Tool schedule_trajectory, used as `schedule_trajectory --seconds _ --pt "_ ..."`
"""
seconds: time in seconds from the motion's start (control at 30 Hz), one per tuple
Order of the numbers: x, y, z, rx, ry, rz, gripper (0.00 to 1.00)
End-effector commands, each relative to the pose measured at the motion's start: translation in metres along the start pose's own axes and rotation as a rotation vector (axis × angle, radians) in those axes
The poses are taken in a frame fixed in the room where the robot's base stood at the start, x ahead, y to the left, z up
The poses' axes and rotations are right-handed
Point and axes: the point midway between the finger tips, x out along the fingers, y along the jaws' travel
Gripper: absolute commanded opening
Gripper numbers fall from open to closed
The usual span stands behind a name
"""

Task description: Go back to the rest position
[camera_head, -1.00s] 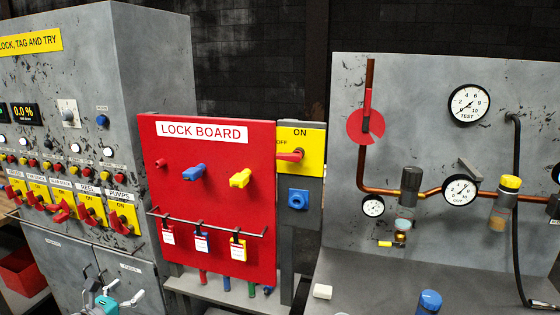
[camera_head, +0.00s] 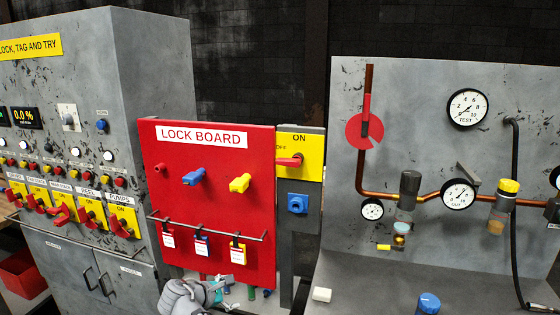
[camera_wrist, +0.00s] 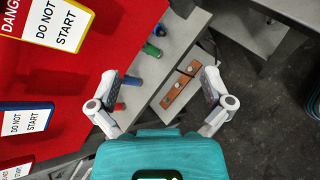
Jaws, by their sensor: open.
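My gripper (camera_wrist: 160,92) is open and empty in the wrist view, its two fingers spread above a grey shelf below the red lock board. In the head view my arm and part of the gripper show at the bottom, in front of the lower edge of the lock board (camera_head: 262,215). The fingertips cannot be made out there.
Tags hang from a rail on the board, one reading DO NOT START (camera_wrist: 57,22). A brown block (camera_wrist: 180,84) and coloured pegs (camera_wrist: 151,49) are on or by the shelf (camera_wrist: 185,40). A grey cabinet (camera_head: 150,60) stands left, a gauge panel (camera_head: 420,90) right.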

Motion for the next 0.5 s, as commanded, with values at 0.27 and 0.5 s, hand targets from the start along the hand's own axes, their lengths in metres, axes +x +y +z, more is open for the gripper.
schedule_trajectory --seconds 0.27,0.5 --pt "0.058 -0.046 0.045 0.291 0.064 -0.213 1.0" --pt "0.094 -0.086 0.078 0.549 0.098 -0.395 1.0"
